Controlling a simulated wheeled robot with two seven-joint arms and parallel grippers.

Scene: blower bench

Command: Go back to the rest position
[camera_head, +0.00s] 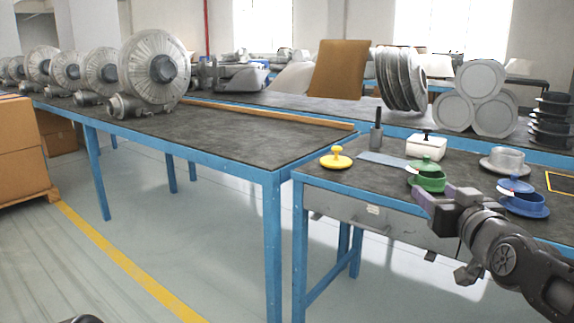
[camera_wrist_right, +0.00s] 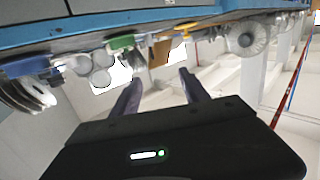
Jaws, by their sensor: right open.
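My right gripper (camera_head: 433,194) is at the front edge of the right-hand bench (camera_head: 390,197), its arm coming in from the lower right. Its two fingers are apart with nothing between them, as the right wrist view also shows (camera_wrist_right: 159,76). In the head view a green lidded pot (camera_head: 429,179) stands on the bench just behind the fingers. I cannot tell the exact gap between them. My left gripper is not in view.
On the bench are a yellow knobbed lid (camera_head: 336,159), a white box (camera_head: 426,147), a blue lidded pot (camera_head: 525,204) and a grey dish (camera_head: 503,160). A longer table (camera_head: 240,147) with blowers (camera_head: 153,70) stands to the left. Floor in front is clear.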

